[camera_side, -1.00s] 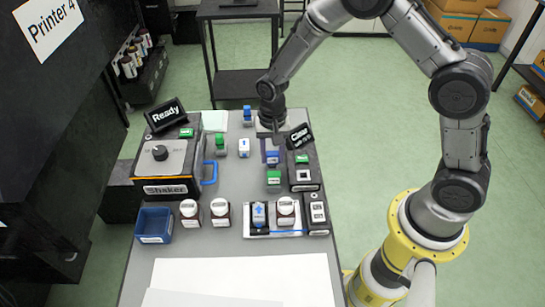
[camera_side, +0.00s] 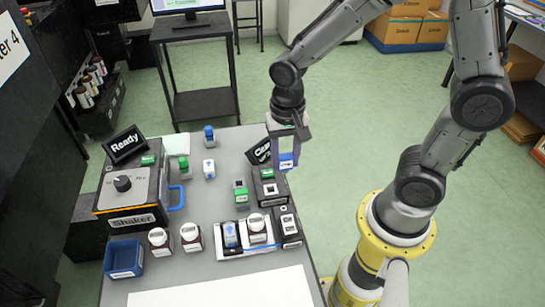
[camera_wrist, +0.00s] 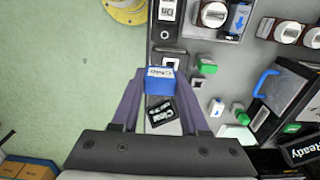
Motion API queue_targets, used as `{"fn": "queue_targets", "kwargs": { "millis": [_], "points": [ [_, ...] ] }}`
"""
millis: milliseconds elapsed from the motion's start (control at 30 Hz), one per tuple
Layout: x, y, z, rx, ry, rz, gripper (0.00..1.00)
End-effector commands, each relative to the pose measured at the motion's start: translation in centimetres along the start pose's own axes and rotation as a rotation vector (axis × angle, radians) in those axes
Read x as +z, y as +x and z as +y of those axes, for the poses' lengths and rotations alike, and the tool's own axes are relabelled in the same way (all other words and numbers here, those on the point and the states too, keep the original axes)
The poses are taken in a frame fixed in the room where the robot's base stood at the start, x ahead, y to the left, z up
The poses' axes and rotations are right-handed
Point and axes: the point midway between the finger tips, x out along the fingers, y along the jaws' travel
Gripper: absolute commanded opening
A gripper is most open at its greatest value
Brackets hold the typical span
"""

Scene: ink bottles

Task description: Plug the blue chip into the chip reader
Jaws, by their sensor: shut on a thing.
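My gripper (camera_side: 286,156) is shut on the blue chip (camera_side: 287,162), which has a white label. The chip hangs clear of the table beside the "Clean" sign (camera_side: 258,152). In the wrist view the chip (camera_wrist: 160,83) sits between my two fingertips (camera_wrist: 160,76). A black box (camera_side: 268,188) with a white-edged square socket stands below and left of the chip, with a green chip (camera_side: 267,173) at its back. I cannot tell for sure which box is the chip reader.
A loose green chip (camera_side: 241,196) stands left of the socket box. A tray (camera_side: 262,250) holds a bottle and a blue-arrow piece. The shaker (camera_side: 133,198), a blue bin (camera_side: 124,258) and two bottles are at left. The front has white paper (camera_side: 230,288).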

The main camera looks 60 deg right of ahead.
Motion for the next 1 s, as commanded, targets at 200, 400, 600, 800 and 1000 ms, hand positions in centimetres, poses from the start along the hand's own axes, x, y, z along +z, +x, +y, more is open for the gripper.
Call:
{"fn": "queue_targets", "kwargs": {
  "millis": [200,400,600,800,1000],
  "points": [
    [0.2,-1.1,0.3,-0.001,0.0,0.001,0.0],
    [0.2,-2.0,0.2,-0.002,0.0,0.001,0.0],
    [0.2,-2.8,0.3,-0.001,0.0,0.001,0.0],
    [0.2,-3.1,0.3,-0.001,0.0,0.001,0.0],
    [0.2,-3.1,0.3,-0.001,0.0,0.001,0.0]
  ]
}}
